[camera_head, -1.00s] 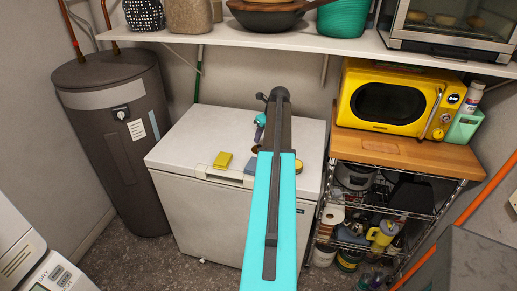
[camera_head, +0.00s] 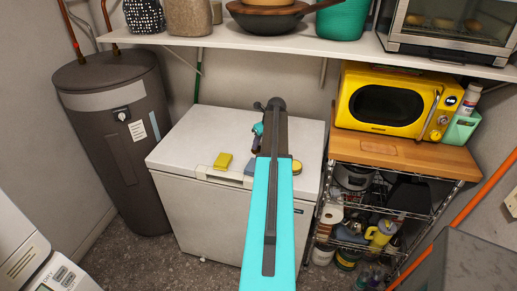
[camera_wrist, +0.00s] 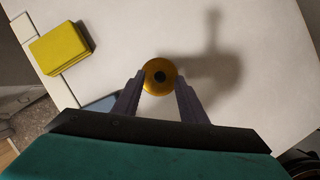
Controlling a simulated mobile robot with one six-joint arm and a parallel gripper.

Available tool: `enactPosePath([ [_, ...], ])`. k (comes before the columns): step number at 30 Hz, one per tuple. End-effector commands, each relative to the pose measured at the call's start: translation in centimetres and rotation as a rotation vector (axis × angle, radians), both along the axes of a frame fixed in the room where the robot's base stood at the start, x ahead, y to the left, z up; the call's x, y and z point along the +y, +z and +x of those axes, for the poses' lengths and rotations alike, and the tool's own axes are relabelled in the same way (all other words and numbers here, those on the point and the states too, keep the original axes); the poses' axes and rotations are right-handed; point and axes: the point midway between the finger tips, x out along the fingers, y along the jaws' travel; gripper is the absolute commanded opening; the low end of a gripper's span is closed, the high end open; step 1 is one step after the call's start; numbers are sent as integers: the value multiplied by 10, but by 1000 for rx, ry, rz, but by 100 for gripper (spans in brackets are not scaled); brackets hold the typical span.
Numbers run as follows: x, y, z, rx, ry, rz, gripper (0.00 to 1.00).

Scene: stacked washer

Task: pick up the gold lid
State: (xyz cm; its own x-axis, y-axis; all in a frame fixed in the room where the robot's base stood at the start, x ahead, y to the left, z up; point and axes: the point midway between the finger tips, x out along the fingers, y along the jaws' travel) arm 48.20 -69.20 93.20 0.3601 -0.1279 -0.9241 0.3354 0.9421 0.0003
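The gold lid (camera_wrist: 152,87) is a small round disc with a dark centre. In the wrist view it lies on the white top of the chest freezer, between the tips of my gripper (camera_wrist: 160,77). The fingers are apart, one on each side of the lid, and I cannot tell whether they touch it. In the head view my gripper (camera_head: 257,138) is low over the freezer top, partly behind my arm, and I cannot make out the lid there.
A yellow sponge-like block (camera_head: 222,161) lies on the freezer (camera_head: 190,135) near its front edge; it also shows in the wrist view (camera_wrist: 60,48). A blue item and a round yellow-dark item (camera_head: 297,167) flank my arm. A shelf (camera_head: 260,38) hangs above; a yellow microwave (camera_head: 385,103) stands right.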

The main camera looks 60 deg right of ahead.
Motion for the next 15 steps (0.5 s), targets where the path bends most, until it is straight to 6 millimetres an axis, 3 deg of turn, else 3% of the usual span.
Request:
enactPosePath([
  [6,-2,-14,6,0,0,1,38],
  [15,-2,-17,7,-1,1,-1,38],
])
